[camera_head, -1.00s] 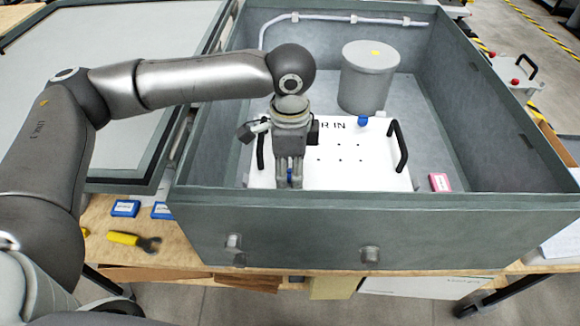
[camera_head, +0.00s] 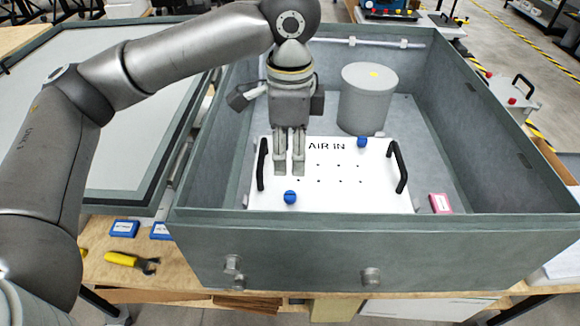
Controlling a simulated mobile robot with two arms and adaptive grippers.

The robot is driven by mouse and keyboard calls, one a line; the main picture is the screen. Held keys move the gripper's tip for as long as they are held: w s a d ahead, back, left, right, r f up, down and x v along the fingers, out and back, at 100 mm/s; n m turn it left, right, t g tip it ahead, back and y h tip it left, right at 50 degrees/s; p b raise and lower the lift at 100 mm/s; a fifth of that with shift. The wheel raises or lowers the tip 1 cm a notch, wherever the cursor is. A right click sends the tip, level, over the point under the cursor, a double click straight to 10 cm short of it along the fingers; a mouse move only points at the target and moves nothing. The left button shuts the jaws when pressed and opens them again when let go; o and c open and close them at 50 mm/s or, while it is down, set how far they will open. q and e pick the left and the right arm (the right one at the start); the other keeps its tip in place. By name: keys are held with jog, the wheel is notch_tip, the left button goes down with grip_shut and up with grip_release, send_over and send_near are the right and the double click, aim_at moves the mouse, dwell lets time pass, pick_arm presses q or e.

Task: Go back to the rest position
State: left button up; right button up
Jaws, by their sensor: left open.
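My left gripper (camera_head: 289,172) hangs over the open grey box (camera_head: 370,240), its fingers pointing down and parted, with nothing between them. It is above the left part of the white plate (camera_head: 345,195) marked "AIR IN". The plate lies inside the box and has a black handle at each side. A blue knob (camera_head: 290,197) sits near the plate's front edge, just below my fingertips and apart from them. Another blue knob (camera_head: 362,142) sits at the plate's back edge. My right gripper is not in view.
A grey cylinder (camera_head: 368,100) stands in the box behind the plate. A pink box (camera_head: 440,203) lies right of the plate. The box walls surround my gripper. Blue boxes (camera_head: 124,228) and a yellow-handled tool (camera_head: 122,259) lie on the wooden bench at front left. A framed panel (camera_head: 110,180) lies left.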

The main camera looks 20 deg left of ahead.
pick_arm(q)
jog(key=shift+r, duration=0.5)
